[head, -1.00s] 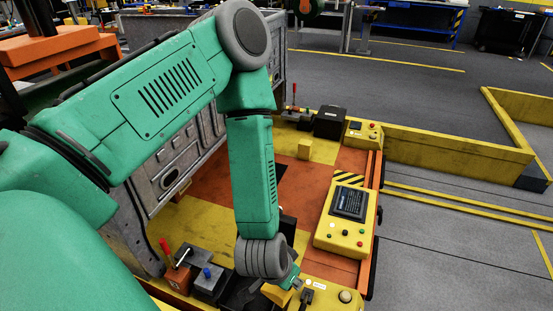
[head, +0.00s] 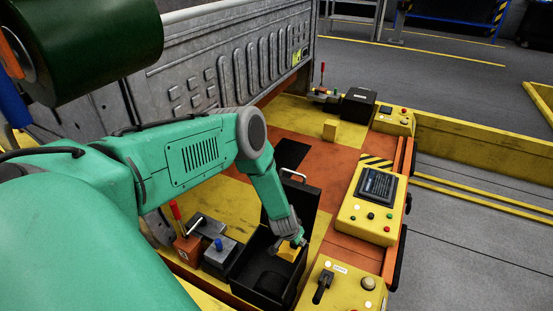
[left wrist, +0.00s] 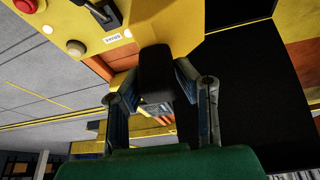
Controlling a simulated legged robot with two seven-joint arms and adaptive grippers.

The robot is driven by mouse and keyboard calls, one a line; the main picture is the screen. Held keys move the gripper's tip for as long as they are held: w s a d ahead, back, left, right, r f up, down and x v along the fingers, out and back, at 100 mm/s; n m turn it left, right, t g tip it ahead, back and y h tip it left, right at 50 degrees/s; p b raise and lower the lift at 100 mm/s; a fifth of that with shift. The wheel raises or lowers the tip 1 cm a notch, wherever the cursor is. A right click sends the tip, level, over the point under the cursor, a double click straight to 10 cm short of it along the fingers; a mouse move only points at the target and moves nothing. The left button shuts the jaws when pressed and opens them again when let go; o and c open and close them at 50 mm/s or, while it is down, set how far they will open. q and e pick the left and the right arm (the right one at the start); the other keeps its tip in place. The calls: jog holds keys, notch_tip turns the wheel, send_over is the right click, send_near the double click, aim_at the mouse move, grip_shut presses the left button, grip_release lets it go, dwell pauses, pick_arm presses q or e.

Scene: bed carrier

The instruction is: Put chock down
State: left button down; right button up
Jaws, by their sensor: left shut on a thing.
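I cannot tell whether the chock touches the box. In the left wrist view, the left gripper's two fingers (left wrist: 162,100) flank a dark block (left wrist: 156,72), whose face toward the camera looks black. My right gripper is not in view.
Yellow control boxes stand at right (head: 368,205) and front (head: 342,288), the front one with a lever. A red-handled lever (head: 186,240) is left of the black box. A grey ribbed panel (head: 225,70) walls the far left.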

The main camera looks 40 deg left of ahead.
pick_arm(q)
jog(key=w+a+f+b, duration=0.2)
jog(key=f+b, duration=0.4)
jog(key=f, duration=0.3)
jog(key=w+a+f+b, duration=0.1)
jog(key=a+f+b, duration=0.4)
jog(key=f, duration=0.5)
jog(key=shift+w+a+b, duration=0.25)
jog(key=shift+w+b, duration=0.15)
jog(key=shift+b, duration=0.4)
jog(key=shift+f, duration=0.15)
jog(key=shift+f, duration=0.5)
jog(key=c, duration=1.2)
grip_release()
